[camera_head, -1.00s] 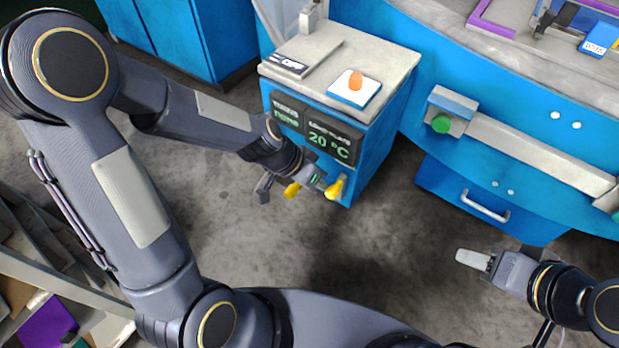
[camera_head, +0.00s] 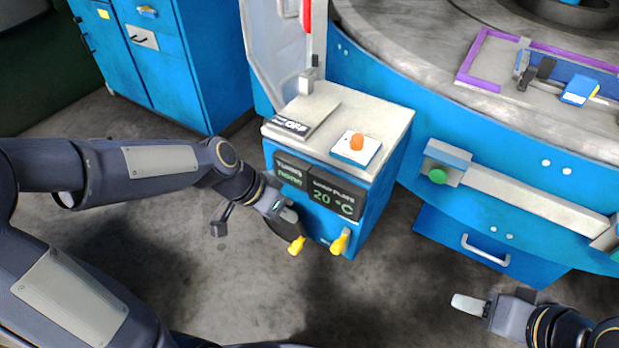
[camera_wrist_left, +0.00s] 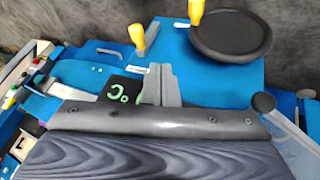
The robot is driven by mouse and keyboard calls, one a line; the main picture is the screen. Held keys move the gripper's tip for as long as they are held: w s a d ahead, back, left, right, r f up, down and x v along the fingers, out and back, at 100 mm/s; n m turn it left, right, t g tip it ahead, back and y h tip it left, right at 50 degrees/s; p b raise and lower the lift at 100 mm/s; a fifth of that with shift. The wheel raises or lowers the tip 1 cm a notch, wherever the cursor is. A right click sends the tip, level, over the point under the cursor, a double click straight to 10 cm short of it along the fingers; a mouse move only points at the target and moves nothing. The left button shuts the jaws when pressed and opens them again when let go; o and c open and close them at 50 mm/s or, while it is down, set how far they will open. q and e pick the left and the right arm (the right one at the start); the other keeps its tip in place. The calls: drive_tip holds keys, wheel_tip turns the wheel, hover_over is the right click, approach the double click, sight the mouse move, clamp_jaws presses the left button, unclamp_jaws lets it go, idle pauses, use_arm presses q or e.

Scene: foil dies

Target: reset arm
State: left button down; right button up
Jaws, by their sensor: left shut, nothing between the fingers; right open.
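My left gripper (camera_head: 287,213) is in front of the blue cabinet (camera_head: 375,212), beside its dark display panel, and appears shut and empty. Its closed fingers (camera_wrist_left: 160,85) show in the left wrist view, with nothing between them. My right gripper (camera_head: 470,305) is at the lower right, open and empty, over the floor in front of the blue drawer. Its fingers overlap in the head view, so the gap between them is hard to see.
Yellow handles (camera_head: 340,241) stick out from the cabinet front close to my left gripper. A black disc (camera_wrist_left: 230,35) shows near them. An orange knob (camera_head: 357,142) sits on the cabinet top. A blue drawer (camera_head: 440,225) and a green button (camera_head: 438,176) are to the right.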

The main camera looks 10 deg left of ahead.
use_arm(q)
drive_tip(key=s+a+r+n+t+y+p, duration=0.1)
drive_tip(key=s+a+r+n+p, duration=0.2)
drive_tip(key=s+r, duration=0.4)
drive_tip(key=s+a+r+n+t+y+p, duration=0.1)
drive_tip(key=s+a+r+n+p, duration=0.2)
drive_tip(key=s+r, duration=0.4)
drive_tip(key=s+n+p, duration=0.1)
drive_tip(key=p, duration=0.1)
drive_tip(key=shift+a+r+t+p, duration=0.25)
drive_tip(key=shift+r+t+p, duration=0.05)
drive_tip(key=shift+t+p, duration=0.1)
